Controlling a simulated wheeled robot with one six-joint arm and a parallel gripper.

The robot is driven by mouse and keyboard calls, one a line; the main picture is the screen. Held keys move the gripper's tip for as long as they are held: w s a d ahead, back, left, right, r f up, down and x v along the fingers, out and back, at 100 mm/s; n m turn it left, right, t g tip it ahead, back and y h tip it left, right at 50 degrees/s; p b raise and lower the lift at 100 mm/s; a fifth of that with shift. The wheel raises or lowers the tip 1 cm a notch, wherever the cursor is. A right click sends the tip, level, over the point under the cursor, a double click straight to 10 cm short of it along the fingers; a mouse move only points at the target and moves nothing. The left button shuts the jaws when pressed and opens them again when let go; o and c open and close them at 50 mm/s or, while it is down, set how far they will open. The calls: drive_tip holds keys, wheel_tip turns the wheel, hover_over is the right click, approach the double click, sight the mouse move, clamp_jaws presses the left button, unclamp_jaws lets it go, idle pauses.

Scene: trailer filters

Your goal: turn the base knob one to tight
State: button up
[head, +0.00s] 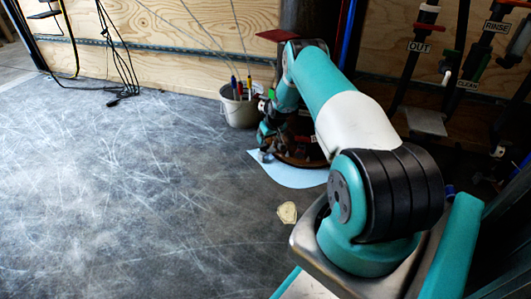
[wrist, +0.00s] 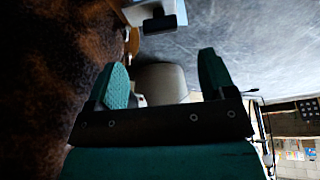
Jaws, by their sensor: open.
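My gripper (head: 266,132) is low beside a dark brown, rounded base (head: 300,152) that stands on a pale blue sheet (head: 290,176). My arm hides much of the base. A small greyish part (head: 265,156) shows at the base's left foot; I cannot tell whether it is knob one. In the wrist view my gripper (wrist: 163,66) has its two teal fingers wide apart. A rounded grey shape (wrist: 162,82) shows beyond the gap, and I see nothing gripped. Rusty brown surface (wrist: 45,70) fills the left.
A grey bucket (head: 238,112) with pens and tools stands just left of my gripper. A beige scrap (head: 287,212) lies on the floor. The scratched grey floor (head: 110,190) at left is clear.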

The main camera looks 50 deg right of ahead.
sight(265, 146)
drive_tip(key=b+x, duration=0.4)
drive_tip(key=x, duration=0.4)
drive_tip(key=shift+b, duration=0.3)
drive_tip(key=shift+c, duration=0.4)
drive_tip(key=c, duration=0.9)
drive_tip(key=shift+o, duration=0.2)
drive_tip(key=shift+a, duration=0.1)
